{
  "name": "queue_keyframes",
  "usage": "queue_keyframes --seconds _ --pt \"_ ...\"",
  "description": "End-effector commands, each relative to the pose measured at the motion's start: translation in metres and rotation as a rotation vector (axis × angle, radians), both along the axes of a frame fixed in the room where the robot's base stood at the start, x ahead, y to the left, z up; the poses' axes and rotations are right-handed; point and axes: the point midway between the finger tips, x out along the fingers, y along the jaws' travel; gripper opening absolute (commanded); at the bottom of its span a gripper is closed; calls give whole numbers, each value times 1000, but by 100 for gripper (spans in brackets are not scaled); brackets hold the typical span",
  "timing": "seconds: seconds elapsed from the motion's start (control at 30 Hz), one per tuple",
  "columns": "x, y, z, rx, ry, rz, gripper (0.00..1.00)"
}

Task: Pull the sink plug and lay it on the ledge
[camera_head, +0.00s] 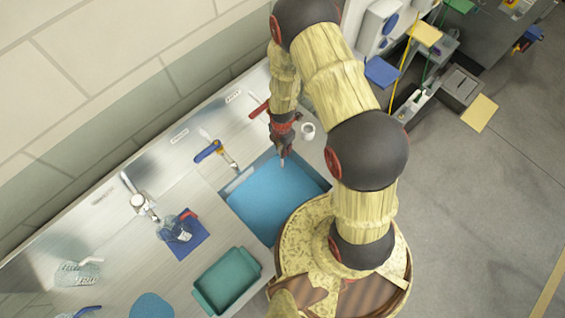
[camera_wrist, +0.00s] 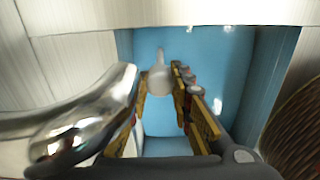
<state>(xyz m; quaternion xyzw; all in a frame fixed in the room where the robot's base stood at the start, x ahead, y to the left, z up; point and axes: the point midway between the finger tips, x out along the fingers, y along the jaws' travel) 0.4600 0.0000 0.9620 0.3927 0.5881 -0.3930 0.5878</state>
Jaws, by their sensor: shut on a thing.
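The sink (camera_head: 268,200) is a blue basin set in a pale counter, and its blue inside fills the middle of the wrist view (camera_wrist: 205,60). My gripper (camera_head: 283,155) reaches over the sink's far right edge. In the wrist view, my gripper (camera_wrist: 170,95) is shut on a pale grey plug (camera_wrist: 160,78) with a thin stem pointing up. The plug lies between the yellow-and-dark fingers, with the blue basin behind it. In the head view the plug is too small to make out clearly. A pale ledge (camera_wrist: 170,14) crosses the top of the wrist view.
A chrome tap (camera_wrist: 85,120) is close at the left of the wrist view. On the counter are a white cup (camera_head: 308,131), a blue-handled tool (camera_head: 208,151), a green tray (camera_head: 227,280) and a glass jug on a blue mat (camera_head: 185,245). Bare counter shows left of the sink.

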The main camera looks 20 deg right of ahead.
Motion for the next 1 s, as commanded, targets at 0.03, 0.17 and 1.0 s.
queue_keyframes --seconds 0.03,0.17,1.0 --pt "0 0 3 0 -1 0 0" --pt "0 0 8 0 -1 0 0" --pt "1 0 37 0 -2 0 0"
